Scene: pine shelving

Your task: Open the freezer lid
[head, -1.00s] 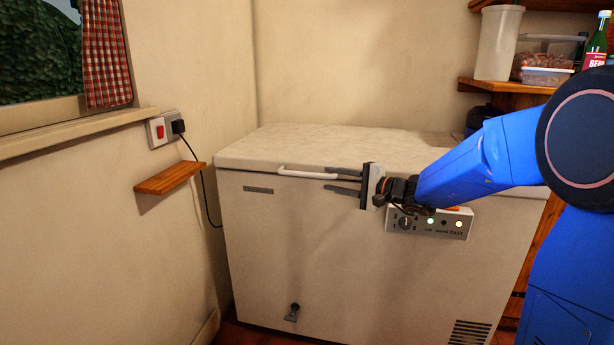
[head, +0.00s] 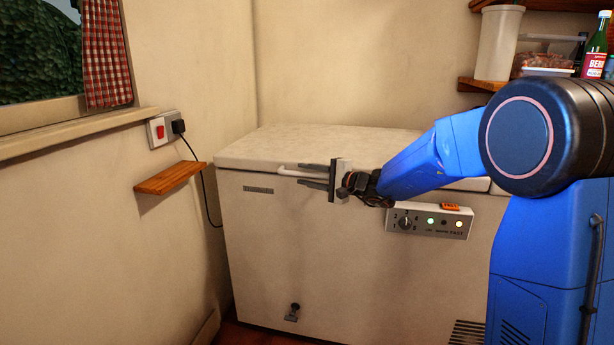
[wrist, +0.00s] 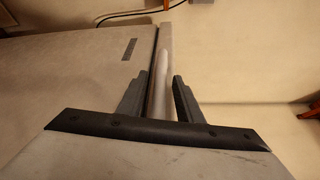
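The white chest freezer (head: 260,250) stands in the corner with its pale lid (head: 320,143) down flat. A white bar handle (head: 290,168) runs along the lid's front edge; it also shows in the wrist view (wrist: 160,68). My gripper (head: 301,175) is at the handle's right part, its dark fingers pointing left along it. In the wrist view my gripper (wrist: 157,80) has its fingers apart, one on each side of the handle, with small gaps visible. The handle's near end is hidden by the gripper.
A control panel (head: 428,221) with a dial and lights is on the freezer front. A small wooden shelf (head: 170,178) and a socket with a plug (head: 165,130) are on the left wall. Shelves with containers (head: 498,45) are at the upper right.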

